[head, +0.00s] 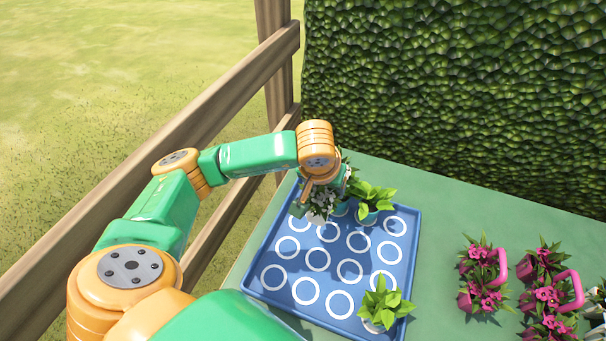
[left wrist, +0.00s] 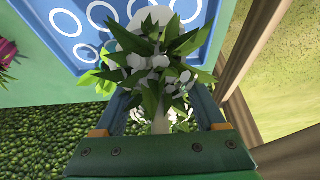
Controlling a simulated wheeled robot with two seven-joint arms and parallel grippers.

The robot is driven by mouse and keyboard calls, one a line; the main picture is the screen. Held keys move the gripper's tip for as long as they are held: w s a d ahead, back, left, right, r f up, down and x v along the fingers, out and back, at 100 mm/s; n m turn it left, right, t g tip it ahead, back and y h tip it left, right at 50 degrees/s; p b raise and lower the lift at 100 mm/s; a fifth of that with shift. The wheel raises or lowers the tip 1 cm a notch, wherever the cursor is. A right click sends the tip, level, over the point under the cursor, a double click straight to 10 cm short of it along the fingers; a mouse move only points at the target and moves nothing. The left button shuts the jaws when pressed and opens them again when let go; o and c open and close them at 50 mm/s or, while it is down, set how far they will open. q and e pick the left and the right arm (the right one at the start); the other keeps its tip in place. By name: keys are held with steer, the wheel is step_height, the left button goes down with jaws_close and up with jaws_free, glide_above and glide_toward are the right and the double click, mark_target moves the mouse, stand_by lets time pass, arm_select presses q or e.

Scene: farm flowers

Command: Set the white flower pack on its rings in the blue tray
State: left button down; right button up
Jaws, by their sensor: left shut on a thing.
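The blue tray (head: 258,305) with printed white rings lies on the green table. My left gripper (head: 328,192) is over the tray's far left corner, shut on the white flower pack (head: 318,205). In the left wrist view the pack's white blooms and green leaves (left wrist: 158,75) fill the space between the fingers of my left gripper (left wrist: 165,112). My right gripper is not in view.
A leafy green plant (head: 373,198) stands in the tray right beside the white pack. Another green plant (head: 386,303) is at the near right corner. Pink flower packs (head: 483,275) with handles stand on the table at right. A wooden fence (head: 235,105) and hedge (head: 450,90) border the table.

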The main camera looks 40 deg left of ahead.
arm_select(q)
steer(key=a+f+b, duration=0.2)
steer(key=f, duration=0.1)
steer(key=a+f+b, duration=0.2)
steer(key=f, duration=0.1)
steer(key=w+a+f+b, duration=0.1)
steer(key=a+f+b, duration=0.1)
steer(key=f, duration=0.1)
steer(key=shift+w+f+b, duration=0.1)
steer(key=shift+f+b, duration=0.2)
steer(key=shift+b, duration=0.1)
steer(key=shift+a+f, duration=0.1)
steer(key=shift+f, duration=0.05)
steer(key=shift+w, duration=0.1)
jaws_free()
steer(key=shift+r, duration=0.5)
steer(key=v, duration=1.1)
steer(key=shift+s+r+p, duration=0.2)
steer(key=shift+s+p, duration=0.05)
steer(key=shift+p, duration=0.15)
